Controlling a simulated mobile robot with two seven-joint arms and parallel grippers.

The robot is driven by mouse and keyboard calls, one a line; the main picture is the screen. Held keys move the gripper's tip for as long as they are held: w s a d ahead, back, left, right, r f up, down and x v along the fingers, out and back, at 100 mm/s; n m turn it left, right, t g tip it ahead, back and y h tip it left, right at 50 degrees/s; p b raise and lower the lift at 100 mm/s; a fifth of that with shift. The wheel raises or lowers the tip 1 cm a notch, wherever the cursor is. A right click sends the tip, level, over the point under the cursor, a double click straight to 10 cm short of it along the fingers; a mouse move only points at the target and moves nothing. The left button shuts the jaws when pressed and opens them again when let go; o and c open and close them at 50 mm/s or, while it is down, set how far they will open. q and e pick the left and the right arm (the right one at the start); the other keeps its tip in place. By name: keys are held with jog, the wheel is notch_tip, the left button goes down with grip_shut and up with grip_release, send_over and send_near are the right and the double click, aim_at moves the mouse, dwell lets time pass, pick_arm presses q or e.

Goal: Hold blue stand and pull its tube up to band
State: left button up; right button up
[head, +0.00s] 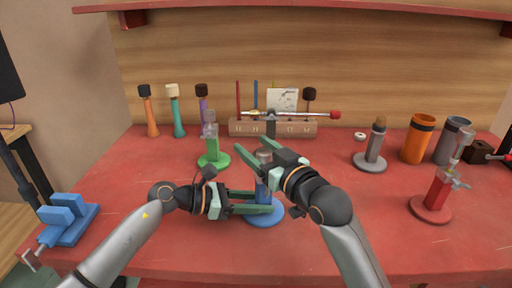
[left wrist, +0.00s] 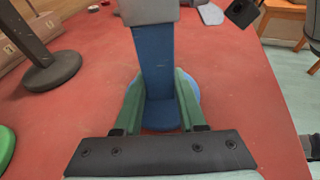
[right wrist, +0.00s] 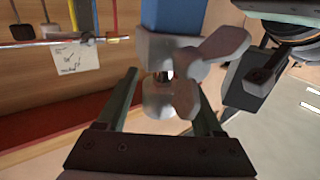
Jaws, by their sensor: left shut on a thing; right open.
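The blue stand (head: 262,194) is upright on the red bench, with a round blue base (head: 267,214), a blue post (left wrist: 155,60) and a grey clamp (right wrist: 165,60) with a wing-shaped knob (right wrist: 212,65). Its short grey tube end (head: 264,155) shows above the post; no band can be made out on it. My left gripper (head: 275,201) is shut on the blue post low down, just above the base. My right gripper (head: 252,154) is open at the stand's top; in the right wrist view the grey tube end (right wrist: 160,100) is between its fingers, without clear contact.
A green stand (head: 213,150) is behind left, a red stand (head: 436,195) at right and a grey stand (head: 373,148) behind right. A wooden rack (head: 245,127) with a rod stands at the back. A blue vise (head: 70,220) is at the left edge. Orange and grey cups stand back right.

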jog(key=shift+c, duration=0.4)
grip_shut()
dwell(0.9)
